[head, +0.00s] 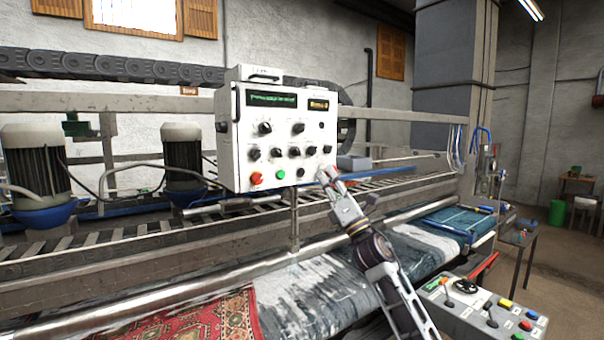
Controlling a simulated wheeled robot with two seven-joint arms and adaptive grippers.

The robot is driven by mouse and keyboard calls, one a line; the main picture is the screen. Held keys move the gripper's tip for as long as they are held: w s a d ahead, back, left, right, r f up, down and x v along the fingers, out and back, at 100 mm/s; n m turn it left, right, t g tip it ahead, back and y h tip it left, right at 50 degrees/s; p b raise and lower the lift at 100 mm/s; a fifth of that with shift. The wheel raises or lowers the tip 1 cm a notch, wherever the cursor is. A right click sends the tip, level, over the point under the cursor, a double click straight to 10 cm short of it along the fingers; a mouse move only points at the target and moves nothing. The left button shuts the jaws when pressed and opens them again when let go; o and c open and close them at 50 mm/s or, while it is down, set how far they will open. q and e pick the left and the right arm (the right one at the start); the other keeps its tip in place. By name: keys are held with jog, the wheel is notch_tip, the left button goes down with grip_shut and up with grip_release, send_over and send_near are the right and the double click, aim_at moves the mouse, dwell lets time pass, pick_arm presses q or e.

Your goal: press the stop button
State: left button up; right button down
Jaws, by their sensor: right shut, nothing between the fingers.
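A white control box (236,150) hangs over the machine in the middle of the head view. A red button (256,178) sits at its lower left, with a green button (280,174) to the right of it. Several black knobs and a lit green display fill the rest of its face. My right gripper (327,175) is shut and empty near the box's lower right corner, to the right of both buttons. I cannot tell whether it touches the box. My left gripper is not in view.
A patterned red rug (205,325) and a grey-blue rug (310,290) lie on the machine bed below. A second control panel (470,318) with levers and coloured buttons stands at lower right. Metal rails cross behind the white box, and motors (185,155) stand left of it.

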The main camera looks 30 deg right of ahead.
aim_at(301, 172)
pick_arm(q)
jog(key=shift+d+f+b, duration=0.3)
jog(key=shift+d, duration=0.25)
pick_arm(e)
jog(key=w, duration=0.6)
jog(key=shift+w+a, duration=0.15)
jog(key=shift+a, duration=0.1)
dwell(0.4)
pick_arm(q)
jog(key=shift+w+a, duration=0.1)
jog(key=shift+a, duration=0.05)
pick_arm(e)
jog(key=shift+w, duration=0.4)
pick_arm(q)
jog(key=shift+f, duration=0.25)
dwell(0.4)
